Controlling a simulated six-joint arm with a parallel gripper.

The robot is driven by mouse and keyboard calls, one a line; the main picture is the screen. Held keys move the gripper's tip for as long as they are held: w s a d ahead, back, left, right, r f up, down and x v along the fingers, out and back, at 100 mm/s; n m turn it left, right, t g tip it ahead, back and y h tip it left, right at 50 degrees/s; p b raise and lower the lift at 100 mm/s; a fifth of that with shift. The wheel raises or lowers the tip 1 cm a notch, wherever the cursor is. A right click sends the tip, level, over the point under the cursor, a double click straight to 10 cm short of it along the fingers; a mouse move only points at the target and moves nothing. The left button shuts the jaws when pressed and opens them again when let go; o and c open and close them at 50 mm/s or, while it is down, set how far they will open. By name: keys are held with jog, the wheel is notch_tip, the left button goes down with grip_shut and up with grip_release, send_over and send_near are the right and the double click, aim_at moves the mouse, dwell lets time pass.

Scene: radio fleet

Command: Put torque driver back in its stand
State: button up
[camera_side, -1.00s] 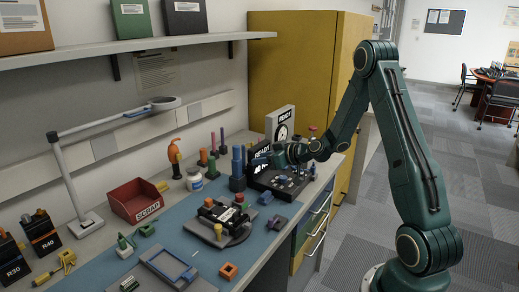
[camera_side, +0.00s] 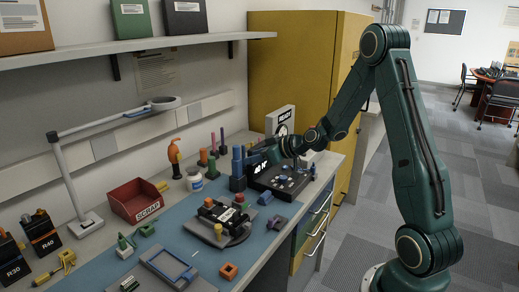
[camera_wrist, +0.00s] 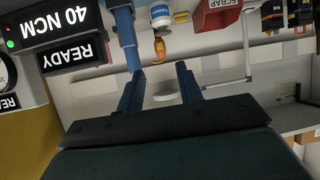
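I cannot tell for certain which thing is the torque driver. A tall blue upright shape (camera_side: 237,168) stands left of my gripper on the bench; in the wrist view a blue column (camera_wrist: 125,40) shows beside one finger. A dark box with lit displays (camera_wrist: 65,38) reads "40 NCM" and "READY"; it is partly behind my gripper in the side view. My gripper (camera_wrist: 160,85) has its two blue fingers apart, with nothing between them. In the side view my gripper (camera_side: 277,150) is over the back of the dark control panel (camera_side: 280,182), its fingertips hard to make out.
A white jar (camera_side: 194,181) and an orange-topped item (camera_side: 174,152) stand farther left, near a red scrap bin (camera_side: 137,202). A round dark fixture (camera_side: 225,222) sits on the blue mat. A lamp (camera_side: 66,180) stands at the left. A yellow cabinet (camera_side: 290,75) stands behind.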

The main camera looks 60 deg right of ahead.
jog(key=s+a+r+n+g, duration=0.1)
jog(key=s+a+r+g, duration=0.1)
jog(key=s+a+r, duration=0.4)
jog(key=s+a+r+n+g, duration=0.1)
jog(key=s+a+r+g, duration=0.15)
jog(key=a, duration=0.55)
jog(key=s+a+r+m+g, duration=0.1)
jog(key=s+a+r, duration=0.1)
jog(key=s, duration=0.8)
jog(key=s+a+r+m+g+h, duration=0.1)
jog(key=s+a+m, duration=0.1)
jog(key=s, duration=0.9)
jog(key=shift+s+r, duration=0.3)
jog(key=shift+r, duration=0.1)
jog(key=shift+g, duration=0.25)
